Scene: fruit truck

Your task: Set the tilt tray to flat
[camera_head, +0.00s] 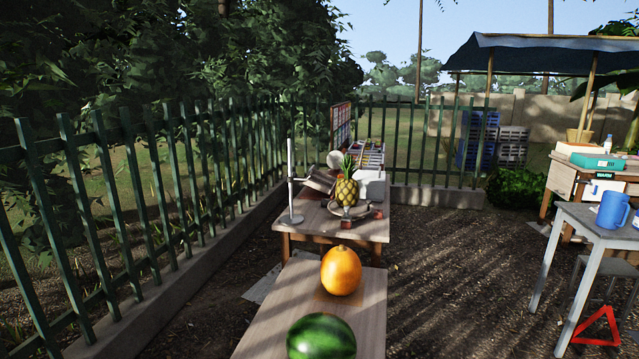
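A small grey tray-like piece (318,182) sits on the back wooden table, left of the pineapple. It looks tilted, and it is probably the tilt tray, but it is small and partly in shade. An upright pale rod on a round base (291,190) stands just left of it. I cannot tell whether the two are joined. My gripper is not in this view.
A pineapple (347,190) stands on the back table (350,228). An orange round fruit (341,270) and a watermelon (321,338) lie on the nearer table (265,330). A green fence (150,200) runs along the left. Open ground (460,270) lies right of the tables.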

